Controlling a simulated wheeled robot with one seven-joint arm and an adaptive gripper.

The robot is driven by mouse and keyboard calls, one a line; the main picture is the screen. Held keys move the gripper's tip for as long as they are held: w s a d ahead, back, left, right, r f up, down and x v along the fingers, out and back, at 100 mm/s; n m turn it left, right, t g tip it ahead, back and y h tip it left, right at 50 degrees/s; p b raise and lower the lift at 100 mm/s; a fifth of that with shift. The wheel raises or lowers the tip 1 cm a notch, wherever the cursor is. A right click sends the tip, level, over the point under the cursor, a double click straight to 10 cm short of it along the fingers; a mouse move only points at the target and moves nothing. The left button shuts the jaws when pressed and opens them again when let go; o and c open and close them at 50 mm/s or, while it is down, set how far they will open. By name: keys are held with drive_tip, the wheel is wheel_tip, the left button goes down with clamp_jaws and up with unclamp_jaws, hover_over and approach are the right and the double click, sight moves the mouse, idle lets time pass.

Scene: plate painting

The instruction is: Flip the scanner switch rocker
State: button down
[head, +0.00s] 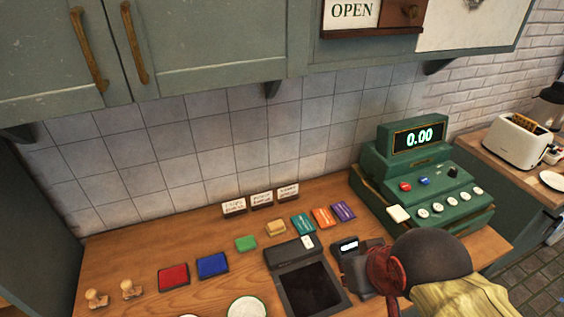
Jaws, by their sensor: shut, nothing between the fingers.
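The scanner (284,258) is a dark flat unit with a black glass panel, lying on the wooden counter. A small white piece, which looks like the switch rocker (307,242), sits at its top right corner. Which way the rocker is tipped is too small to tell. My gripper (391,300) is at the lower right, dark and red, shut and empty. In the picture it is right of the scanner and apart from the rocker. My arm hides part of the counter and the small dark terminal (348,246) beside the scanner.
A green cash register (420,175) reading 0.00 stands at the right. Several coloured blocks, red and blue pads (212,265), stamps (97,298) and small cards (261,198) are on the counter. A white plate (246,308) is at the front. Cupboards (190,40) hang above.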

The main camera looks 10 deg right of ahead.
drive_tip(key=p, duration=0.1)
drive_tip(key=m+g+p, duration=0.6)
drive_tip(key=m+p, duration=0.8)
drive_tip(key=m, duration=0.2)
hover_over(306, 237)
wheel_tip(306, 237, down, 10)
drive_tip(key=shift+r, duration=0.15)
wheel_tip(306, 237, down, 14)
drive_tip(key=shift+f, duration=0.1)
